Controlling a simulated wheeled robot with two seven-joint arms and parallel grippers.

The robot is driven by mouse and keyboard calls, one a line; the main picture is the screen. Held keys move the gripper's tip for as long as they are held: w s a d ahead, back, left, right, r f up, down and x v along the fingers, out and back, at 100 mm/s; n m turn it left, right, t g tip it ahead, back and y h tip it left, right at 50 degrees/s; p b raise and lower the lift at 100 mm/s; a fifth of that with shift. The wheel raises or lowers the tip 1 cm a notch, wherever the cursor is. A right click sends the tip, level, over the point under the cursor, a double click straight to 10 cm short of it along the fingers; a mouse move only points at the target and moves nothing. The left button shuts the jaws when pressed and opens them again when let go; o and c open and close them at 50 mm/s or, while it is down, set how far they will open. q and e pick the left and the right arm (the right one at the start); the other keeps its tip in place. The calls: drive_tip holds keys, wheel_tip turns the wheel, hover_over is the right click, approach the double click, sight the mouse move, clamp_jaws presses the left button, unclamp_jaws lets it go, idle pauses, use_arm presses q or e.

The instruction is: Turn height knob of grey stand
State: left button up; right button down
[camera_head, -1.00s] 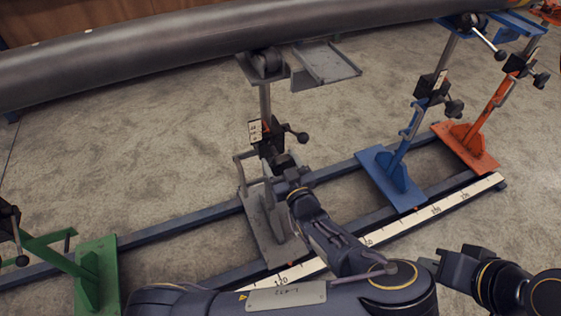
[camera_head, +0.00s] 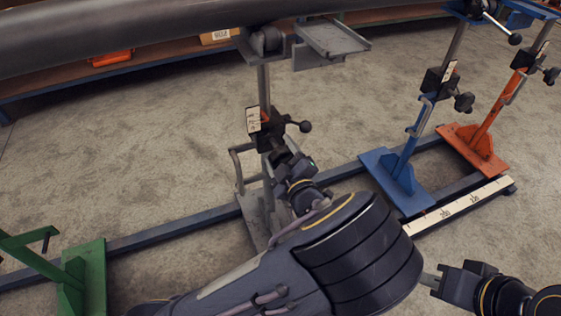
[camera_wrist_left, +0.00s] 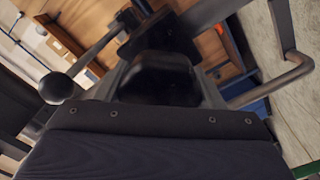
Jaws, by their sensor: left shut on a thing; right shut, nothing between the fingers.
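The grey stand (camera_head: 264,88) stands in the middle of the head view, with its roller under the pipe (camera_head: 130,35). A black clamp block with a ball-ended lever (camera_head: 303,126) sits on its post. My left gripper (camera_head: 281,156) is at the front of the post, just below that block, and is shut on the black height knob (camera_wrist_left: 158,78). The knob shows between the fingers in the left wrist view; in the head view my gripper mostly hides it. My right gripper (camera_head: 432,280) is shut and empty at lower right, away from the stand.
A green stand (camera_head: 88,275) is at left; a blue stand (camera_head: 395,180) and an orange stand (camera_head: 475,147) are at right. A shelf with boxes is behind.

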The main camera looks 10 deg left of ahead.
use_arm(q)
drive_tip(key=n+b, duration=0.4)
drive_tip(key=n, duration=0.1)
drive_tip(key=n+b, duration=0.2)
drive_tip(key=b, duration=0.1)
drive_tip(key=shift+f, duration=0.25)
drive_tip(key=n+b, duration=0.1)
drive_tip(key=n, duration=0.1)
drive_tip(key=shift+r+n, duration=0.1)
drive_tip(key=shift+n, duration=0.3)
drive_tip(key=shift+r+n+b, duration=0.1)
drive_tip(key=shift+n+b, duration=0.2)
drive_tip(key=shift+n, duration=1)
drive_tip(key=o, duration=1)
